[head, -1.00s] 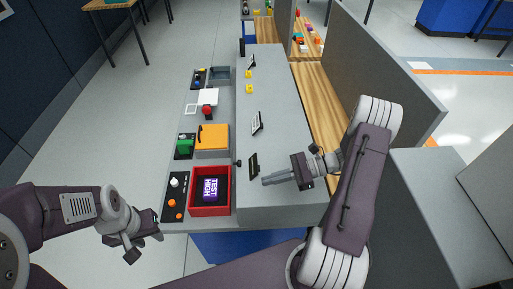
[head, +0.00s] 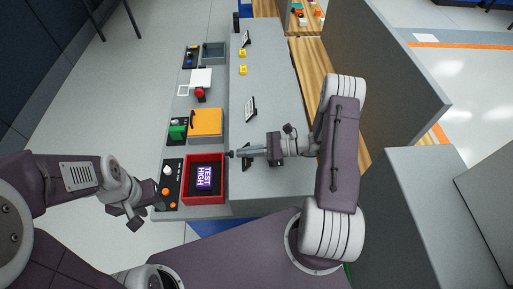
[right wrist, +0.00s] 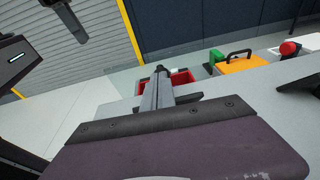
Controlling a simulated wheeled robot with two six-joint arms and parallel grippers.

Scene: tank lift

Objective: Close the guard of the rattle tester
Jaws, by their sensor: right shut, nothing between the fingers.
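A red open-topped box (head: 205,198) stands at the near end of the grey bench, with a purple "TEST HIGH" panel (head: 204,177) inside. I cannot tell for certain which part is the guard. A small dark knob (head: 231,154) sits by the box's far right corner. My right gripper (head: 238,153) is shut and empty, its tip at or just beside this knob; I cannot tell if they touch. In the right wrist view its fingers (right wrist: 160,90) point at the red box (right wrist: 183,77), partly hiding it. My left gripper (head: 138,208) hangs left of the bench, away from the box.
An orange-lidded box (head: 205,122) with a dark handle and a green block (head: 178,129) lie beyond. A red button (head: 199,95) is further back. A control panel (head: 171,183) with white and orange knobs is left of the red box. A grey partition (head: 385,75) stands at right.

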